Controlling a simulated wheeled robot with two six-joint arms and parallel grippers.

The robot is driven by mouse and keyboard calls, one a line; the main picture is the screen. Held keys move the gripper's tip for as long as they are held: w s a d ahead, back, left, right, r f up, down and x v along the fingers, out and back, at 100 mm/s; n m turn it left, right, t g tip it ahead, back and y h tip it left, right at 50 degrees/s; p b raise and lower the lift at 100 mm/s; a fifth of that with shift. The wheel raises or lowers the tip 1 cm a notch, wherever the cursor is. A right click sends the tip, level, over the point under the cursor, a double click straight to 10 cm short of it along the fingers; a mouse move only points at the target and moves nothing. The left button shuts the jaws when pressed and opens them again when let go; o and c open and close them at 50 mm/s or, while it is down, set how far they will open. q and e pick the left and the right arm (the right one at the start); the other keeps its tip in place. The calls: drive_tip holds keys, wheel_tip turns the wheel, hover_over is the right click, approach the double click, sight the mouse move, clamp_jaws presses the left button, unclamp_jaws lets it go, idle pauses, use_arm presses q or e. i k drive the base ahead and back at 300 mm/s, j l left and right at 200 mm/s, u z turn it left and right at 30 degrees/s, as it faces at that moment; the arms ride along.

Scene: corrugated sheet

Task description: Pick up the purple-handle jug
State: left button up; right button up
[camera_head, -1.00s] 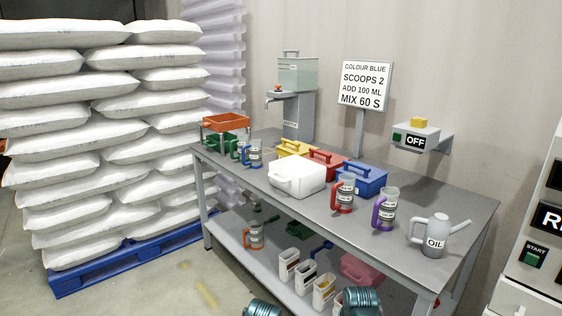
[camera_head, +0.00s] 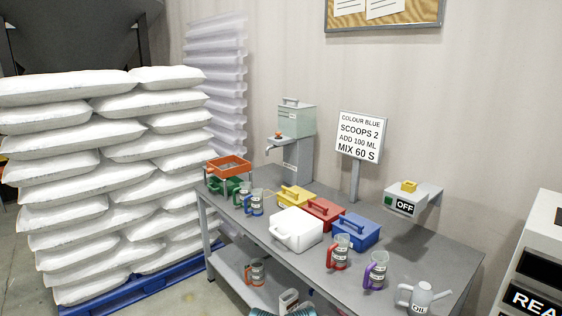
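The purple-handle jug (camera_head: 376,271) stands upright on the grey workbench (camera_head: 334,277), toward its right part. It is a clear jug with a label, and its purple handle faces left. A red-handle jug (camera_head: 339,252) stands to its left and the oil can (camera_head: 419,298) to its right, both apart from it.
A white lidded box (camera_head: 296,230) and yellow, red and blue (camera_head: 356,232) boxes stand behind and left of the jugs. An OFF switch box (camera_head: 412,200) is on the wall. Stacked white sacks (camera_head: 100,180) fill the left. A machine (camera_head: 540,250) stands at the right.

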sight(375, 274)
drive_tip(key=z, duration=2.45)
drive_tip(key=u, duration=1.7)
drive_tip(key=l+u, duration=0.2)
drive_tip(key=l, duration=0.35)
